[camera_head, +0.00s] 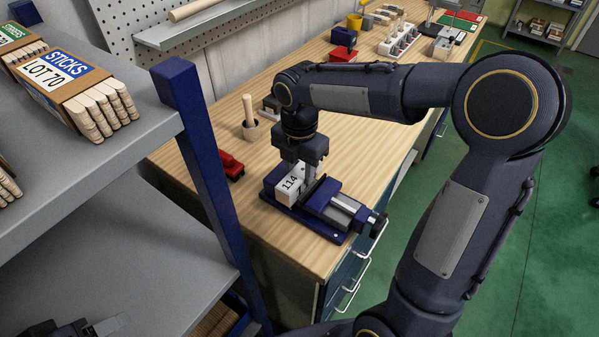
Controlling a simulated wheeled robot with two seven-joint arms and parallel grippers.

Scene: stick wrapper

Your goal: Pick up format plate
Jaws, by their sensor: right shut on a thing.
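The format plate (289,186) is a pale block marked "114". It sits at the blue vise (330,207) on the wooden bench. My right gripper (298,172) reaches down from above and is shut on the plate. The plate still looks level with the vise, and I cannot tell whether it is clear of the jaws. The gripper hides part of its upper end. A dark part with a grey tip at the bottom left edge looks like part of my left gripper (88,327), but its jaws cannot be made out.
A shelf rack with a blue post (205,160) stands close on the left, holding stick bundles (85,95). Bare bench (190,145) lies behind; more items stand farther back.

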